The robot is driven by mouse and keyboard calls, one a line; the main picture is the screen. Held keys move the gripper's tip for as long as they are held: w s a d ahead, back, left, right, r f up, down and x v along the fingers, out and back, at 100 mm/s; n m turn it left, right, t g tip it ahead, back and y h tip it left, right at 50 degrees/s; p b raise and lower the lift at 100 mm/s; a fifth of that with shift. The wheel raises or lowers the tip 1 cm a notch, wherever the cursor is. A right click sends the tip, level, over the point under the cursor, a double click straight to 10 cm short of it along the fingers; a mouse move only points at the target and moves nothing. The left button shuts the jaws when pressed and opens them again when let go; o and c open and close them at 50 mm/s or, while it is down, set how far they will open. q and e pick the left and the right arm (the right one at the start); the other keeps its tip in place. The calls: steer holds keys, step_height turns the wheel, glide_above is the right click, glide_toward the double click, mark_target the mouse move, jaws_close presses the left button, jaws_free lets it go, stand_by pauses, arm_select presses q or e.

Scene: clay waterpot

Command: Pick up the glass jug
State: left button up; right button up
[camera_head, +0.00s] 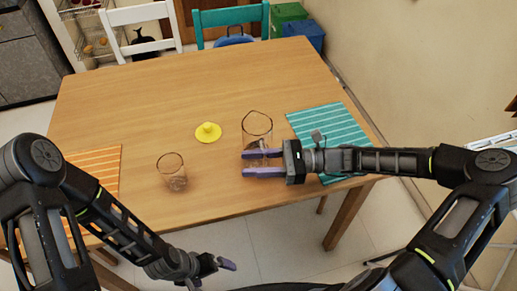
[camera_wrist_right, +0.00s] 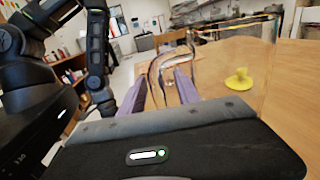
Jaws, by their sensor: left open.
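The glass jug (camera_head: 257,121) is clear and stands upright on the wooden table, right of the middle. In the right wrist view its glass wall (camera_wrist_right: 225,70) and curved handle (camera_wrist_right: 157,68) show close up. My right gripper (camera_head: 263,163) is at the jug's near side, level, with its purple fingers apart. In the right wrist view the handle appears between the two fingers (camera_wrist_right: 160,90); I cannot tell whether they touch it. My left gripper (camera_head: 227,265) is low, off the table's near edge, open and away from the jug.
A clear glass (camera_head: 172,172) stands on the table (camera_head: 150,100), left of the jug. A yellow lid-like piece (camera_head: 208,132) lies between them. A teal striped mat (camera_head: 330,122) is at right, partly under my right arm; an orange striped mat (camera_head: 103,165) is at left.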

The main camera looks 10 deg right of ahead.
steer(key=shift+c, duration=0.6)
jaws_close()
stand_by(1.0)
